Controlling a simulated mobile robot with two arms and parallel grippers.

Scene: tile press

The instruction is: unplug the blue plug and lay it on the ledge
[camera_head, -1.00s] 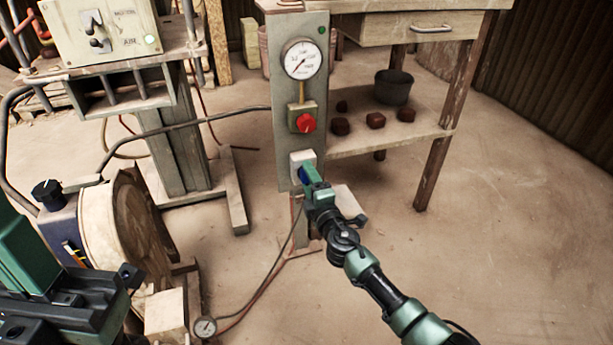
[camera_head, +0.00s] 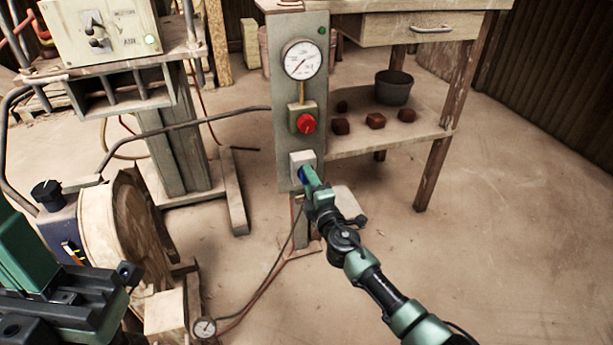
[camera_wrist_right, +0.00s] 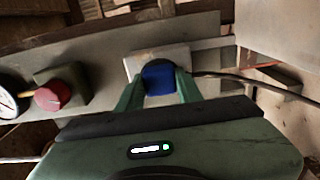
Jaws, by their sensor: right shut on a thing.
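The blue plug (camera_wrist_right: 159,78) sits at the pale socket box (camera_head: 302,158) low on the grey panel. My right gripper (camera_wrist_right: 160,88) is shut on it, one green finger on each side. In the head view only a sliver of the plug (camera_head: 302,176) shows beside the right gripper (camera_head: 309,180). I cannot tell how deep the plug sits in the socket. A pale ledge (camera_head: 346,200) sticks out just right of and below the socket, partly behind my right gripper. My left gripper (camera_head: 110,290) is at the lower left, away from the plug; its jaws are unclear.
A red knob (camera_head: 306,123) and a gauge (camera_head: 302,60) are on the panel above the socket. A cable (camera_wrist_right: 250,76) runs beside the socket. A workbench shelf (camera_head: 400,140) with a dark bucket (camera_head: 394,87) stands behind. The floor at right is clear.

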